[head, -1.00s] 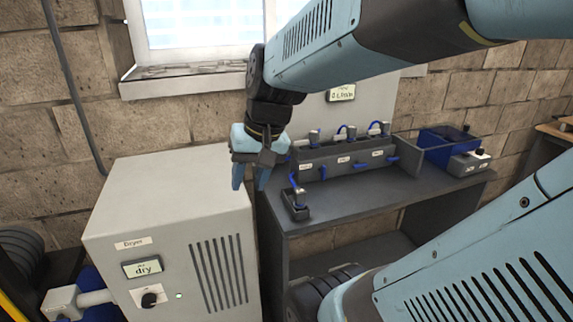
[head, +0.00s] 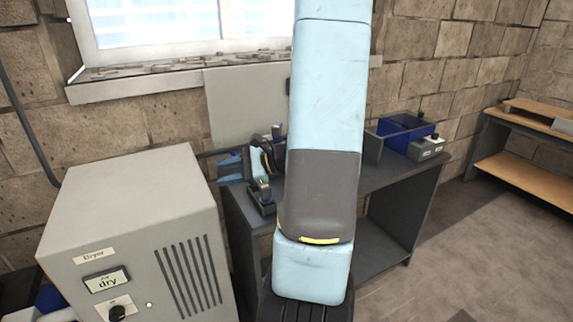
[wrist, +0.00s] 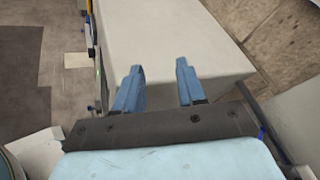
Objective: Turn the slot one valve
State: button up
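My gripper (head: 230,168) is at the left end of the dark bench (head: 237,212), partly behind my arm in the head view. In the wrist view my gripper (wrist: 157,76) has its two blue fingers apart with nothing between them, over the pale top of a box. The row of labelled slots and the slot one valve are hidden behind my arm in the head view. A small dark block with a blue part (head: 262,197) stands on the bench's front left corner, just below the gripper in the picture.
The grey dryer (head: 135,205) stands left of the bench, its display (head: 106,280) reading "dry". A blue bin (head: 405,127) and a grey box (head: 426,148) sit at the bench's right end. A wooden shelf (head: 530,178) stands far right; the floor before it is clear.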

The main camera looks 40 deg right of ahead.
jog(key=d+f+m+t+h, duration=0.1)
jog(key=d+m+t, duration=0.1)
jog(key=d+m, duration=0.1)
jog(key=d+f+m+t+h, duration=0.2)
jog(key=d+m, duration=0.1)
jog(key=d, duration=0.3)
jog(key=d+f+m+t+h, duration=0.2)
jog(key=d+m, duration=0.1)
jog(key=d, duration=0.2)
jog(key=shift+w+f+t, duration=0.15)
jog(key=shift+w+t, duration=0.2)
jog(key=shift+t, duration=0.05)
jog(key=s+d+f+m+h, duration=0.1)
jog(key=d+f+m+h, duration=0.1)
jog(key=d+m+h, duration=0.1)
jog(key=s+d+f+m+h, duration=0.2)
jog(key=d+m+h, duration=0.1)
jog(key=d, duration=0.2)
jog(key=s+d+f+m+t+h, duration=0.1)
jog(key=s+d+f+m+h, duration=0.1)
jog(key=d+f+m+h, duration=0.1)
jog(key=shift+s+d+f+m+h, duration=0.1)
jog(key=shift+s+d+m+h, duration=0.15)
jog(key=shift+d, duration=0.2)
jog(key=shift+d+m+h, duration=0.15)
jog(key=shift+d+h, duration=0.2)
jog(key=shift+d, duration=0.2)
jog(key=x, duration=1.3)
jog(key=shift+w+d+f, duration=0.1)
jog(key=shift+w, duration=0.2)
